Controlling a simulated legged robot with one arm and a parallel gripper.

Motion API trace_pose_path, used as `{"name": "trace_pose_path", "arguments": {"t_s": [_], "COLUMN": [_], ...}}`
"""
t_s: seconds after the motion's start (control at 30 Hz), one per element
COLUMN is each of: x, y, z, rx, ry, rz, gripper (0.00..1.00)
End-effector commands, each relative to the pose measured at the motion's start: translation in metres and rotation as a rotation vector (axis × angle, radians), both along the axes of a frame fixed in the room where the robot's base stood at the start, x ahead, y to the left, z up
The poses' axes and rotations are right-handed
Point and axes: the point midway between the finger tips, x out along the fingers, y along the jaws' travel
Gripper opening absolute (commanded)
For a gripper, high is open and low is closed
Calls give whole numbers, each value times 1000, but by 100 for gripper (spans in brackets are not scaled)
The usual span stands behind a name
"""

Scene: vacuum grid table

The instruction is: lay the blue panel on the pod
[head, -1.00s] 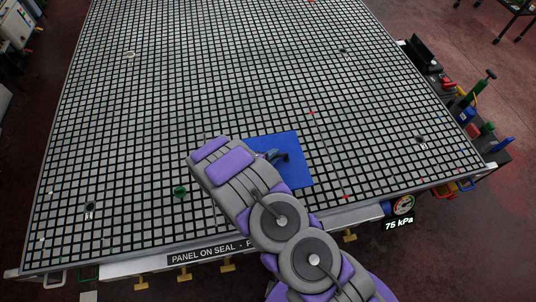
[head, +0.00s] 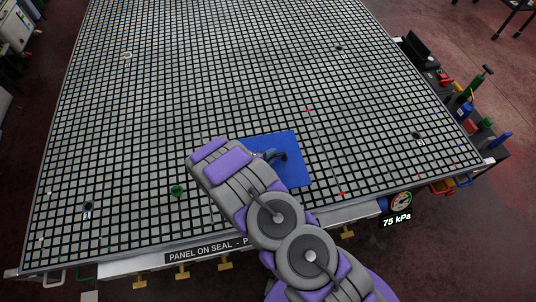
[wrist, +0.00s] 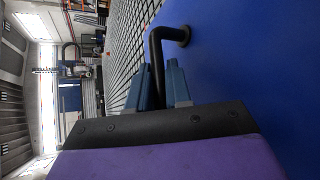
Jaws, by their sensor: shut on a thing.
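The blue panel (head: 293,165) is a flat square sheet over the front middle of the grid table (head: 200,90), partly hidden by my arm. It also fills the right side of the wrist view (wrist: 260,70). A dark bent handle (wrist: 157,55) stands out from its face. My gripper (head: 275,155) is at the panel, and its blue-grey fingers (wrist: 160,88) are shut on the handle in the wrist view. I cannot tell whether the panel touches the table. I cannot make out the pod for certain in these views.
A small green knob (head: 178,190) stands on the grid left of my arm. A red-marked thin line lies right of the panel. A gauge (head: 400,201) with a "75 kPa" display hangs at the front edge. A tool rack (head: 470,120) lines the right side.

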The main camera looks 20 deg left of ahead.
Motion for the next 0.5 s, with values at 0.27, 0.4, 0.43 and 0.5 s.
{"name": "trace_pose_path", "arguments": {"t_s": [0.27,0.4,0.43,0.5], "x": [0,0,0,0], "y": [8,8,7,5], "z": [-5,-5,-5,-5], "rx": [-5,-5,-5,-2], "ry": [-2,-1,0,1], "rz": [3,2,3,2], "gripper": [28,42,45,48]}}
